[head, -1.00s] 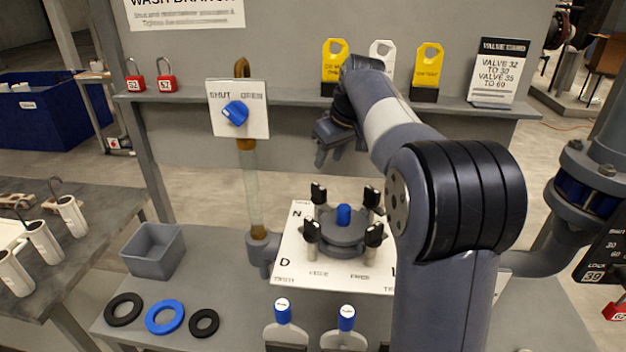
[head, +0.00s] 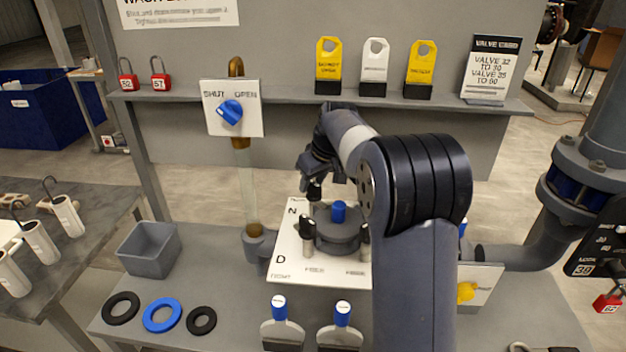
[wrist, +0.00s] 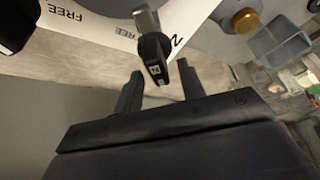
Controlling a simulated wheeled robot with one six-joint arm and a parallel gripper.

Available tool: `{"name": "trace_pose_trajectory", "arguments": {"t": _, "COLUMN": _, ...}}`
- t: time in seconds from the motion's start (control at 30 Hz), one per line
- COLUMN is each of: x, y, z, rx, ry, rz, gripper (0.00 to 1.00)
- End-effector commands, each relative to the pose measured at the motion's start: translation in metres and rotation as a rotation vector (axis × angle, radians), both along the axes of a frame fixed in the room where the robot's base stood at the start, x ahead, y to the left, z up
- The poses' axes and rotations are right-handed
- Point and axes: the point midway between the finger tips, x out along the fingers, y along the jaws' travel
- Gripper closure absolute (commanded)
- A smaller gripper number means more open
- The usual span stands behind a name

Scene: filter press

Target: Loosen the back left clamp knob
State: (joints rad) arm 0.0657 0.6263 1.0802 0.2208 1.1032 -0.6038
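The filter housing (head: 336,232) is a round grey body with a blue cap (head: 339,211) on a white plate (head: 290,262) lettered N and D. The back left clamp knob (head: 314,191) is black, and my gripper (head: 316,178) is right over it. In the wrist view, this knob (wrist: 154,55), with a small white mark, stands on a pale post between the tips of my open gripper (wrist: 160,80). I see no clear contact. The front left knob (head: 307,227) is in plain view. My arm hides the back right knob and partly covers the front right one.
A shut/open valve panel (head: 250,118) with a blue knob stands left of the housing. Yellow and white tags (head: 375,62) stand on the shelf behind. A grey bin (head: 150,252) and several rings (head: 162,314) lie left. Two blue-capped pieces (head: 342,308) are in front.

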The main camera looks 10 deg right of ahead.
Motion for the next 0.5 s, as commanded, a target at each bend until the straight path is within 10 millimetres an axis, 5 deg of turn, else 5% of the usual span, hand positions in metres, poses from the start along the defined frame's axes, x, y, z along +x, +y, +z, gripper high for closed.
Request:
{"name": "trace_pose_trajectory", "arguments": {"t": 0.1, "x": -0.0001, "y": 0.0001, "z": 0.0002, "rx": 0.000, "ry": 0.000, "rz": 0.000, "gripper": 0.63}}
{"name": "trace_pose_trajectory", "arguments": {"t": 0.5, "x": -0.0002, "y": 0.0000, "z": 0.0006, "rx": 0.000, "ry": 0.000, "rz": 0.000, "gripper": 0.96}}
